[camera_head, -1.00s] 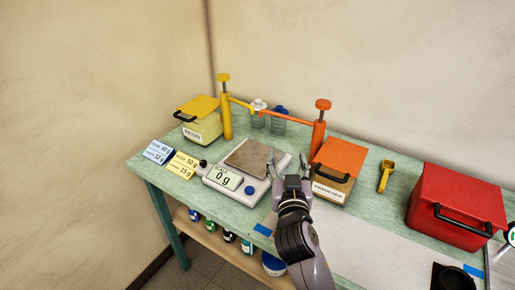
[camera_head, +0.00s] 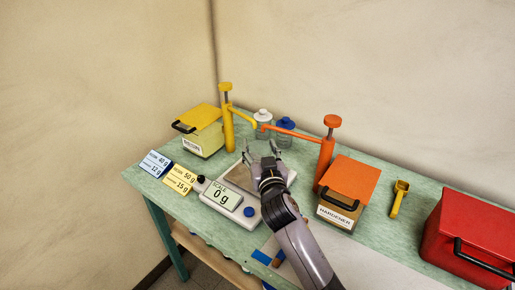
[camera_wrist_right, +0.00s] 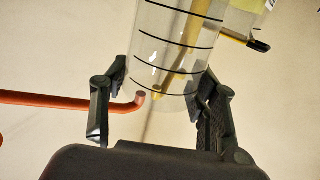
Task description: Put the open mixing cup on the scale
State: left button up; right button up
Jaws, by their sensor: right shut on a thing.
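My right gripper (camera_head: 262,152) is shut on the clear mixing cup, which has black ring marks and fills the middle of the right wrist view (camera_wrist_right: 172,45). In the head view the cup is hard to make out between the fingers. The gripper is over the scale's (camera_head: 222,195) metal plate (camera_head: 237,178), towards its back. I cannot tell whether the cup touches the plate. The display reads 0 g. My left gripper is not in view.
A yellow pump (camera_head: 228,118) and an orange pump (camera_head: 326,150) stand behind the scale, their spouts reaching inward. Lidded jars (camera_head: 285,135) stand between them. A yellow-lidded box (camera_head: 201,130) is left, a hardener box (camera_head: 347,188) right. Ratio cards (camera_head: 180,180) stand at front left.

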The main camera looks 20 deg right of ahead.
aim_at(258, 152)
jog(key=w, duration=0.3)
jog(key=shift+w+d, duration=0.15)
notch_tip(258, 152, down, 3)
jog(key=shift+f, duration=0.1)
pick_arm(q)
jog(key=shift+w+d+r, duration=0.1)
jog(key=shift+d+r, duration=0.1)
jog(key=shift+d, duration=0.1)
pick_arm(e)
jog(key=shift+f, duration=0.2)
jog(key=shift+f, duration=0.15)
jog(key=o, duration=0.9)
jog(key=shift+c, duration=0.2)
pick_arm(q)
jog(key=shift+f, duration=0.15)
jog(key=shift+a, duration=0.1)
